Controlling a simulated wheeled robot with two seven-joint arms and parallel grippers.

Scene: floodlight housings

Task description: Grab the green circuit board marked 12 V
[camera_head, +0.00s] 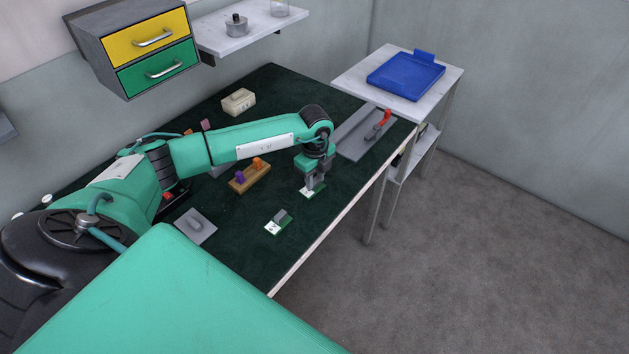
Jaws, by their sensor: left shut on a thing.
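My left gripper (312,187) reaches down over the dark green table mat and is shut on a small green circuit board (319,193) with a white label. The gripper covers part of this board. I cannot tell whether it touches the mat. A second small green board (278,222) with a white label and a grey block lies on the mat, nearer and to the left, apart from the gripper. The markings on both labels are too small to read. My right gripper is not in view.
A wooden block with purple and orange pegs (250,177) stands left of the gripper. A grey plate with a red-handled clamp (362,134) lies beyond it. A beige box (238,102) stands at the back. A blue tray (405,75) sits on a white side table (447,75).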

